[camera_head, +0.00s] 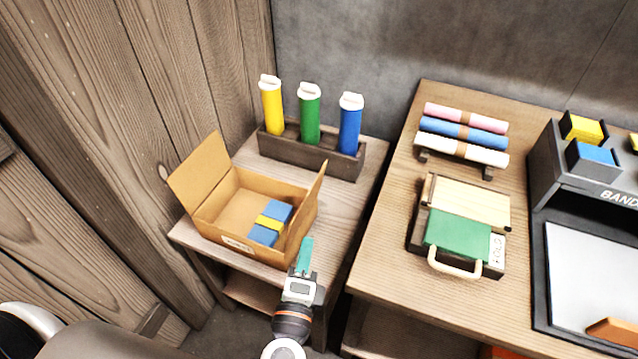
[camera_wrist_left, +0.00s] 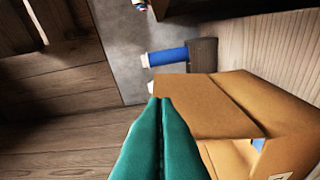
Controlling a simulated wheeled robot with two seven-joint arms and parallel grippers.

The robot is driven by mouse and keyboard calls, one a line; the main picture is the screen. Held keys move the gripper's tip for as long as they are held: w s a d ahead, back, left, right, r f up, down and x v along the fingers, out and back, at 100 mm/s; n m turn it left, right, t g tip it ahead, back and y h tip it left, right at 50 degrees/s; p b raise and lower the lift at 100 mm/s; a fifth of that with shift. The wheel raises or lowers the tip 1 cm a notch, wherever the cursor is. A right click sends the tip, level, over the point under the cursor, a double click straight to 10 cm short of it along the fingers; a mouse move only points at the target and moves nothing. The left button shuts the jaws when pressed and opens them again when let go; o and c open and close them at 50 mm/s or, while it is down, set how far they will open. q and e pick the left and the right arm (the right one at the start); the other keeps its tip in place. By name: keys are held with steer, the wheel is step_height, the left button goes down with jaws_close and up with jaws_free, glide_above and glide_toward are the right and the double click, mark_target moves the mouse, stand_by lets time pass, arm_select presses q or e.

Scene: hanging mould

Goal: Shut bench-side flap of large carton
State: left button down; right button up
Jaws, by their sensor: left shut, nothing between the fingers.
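The large carton (camera_head: 212,222) is open on the small side table, with a blue block with a yellow band (camera_head: 270,222) inside. Its bench-side flap (camera_head: 309,205) stands steeply up on the right, leaning slightly outward. The opposite flap (camera_head: 198,172) is raised and leans out to the left. My left gripper (camera_head: 306,243) is shut and empty, with its green fingertips low beside the bench-side flap. In the left wrist view the shut fingers (camera_wrist_left: 160,101) are close to a carton flap (camera_wrist_left: 205,105); I cannot tell whether they touch. My right gripper is not in view.
A dark wooden rack (camera_head: 310,158) with yellow, green and blue tubes stands behind the carton. The bench (camera_head: 390,285) at right holds rolls, a green-and-wood box with a handle and a dark machine. A gap separates the two tables. A plank wall is at left.

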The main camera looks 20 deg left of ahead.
mark_target(306, 206)
arm_select(q)
steer(key=w+a+p, duration=0.1)
steer(key=w+p, duration=0.2)
steer(key=w, duration=0.7)
steer(key=shift+w+a+r, duration=0.2)
steer(key=shift+a+r, duration=0.05)
steer(key=shift+a, duration=0.15)
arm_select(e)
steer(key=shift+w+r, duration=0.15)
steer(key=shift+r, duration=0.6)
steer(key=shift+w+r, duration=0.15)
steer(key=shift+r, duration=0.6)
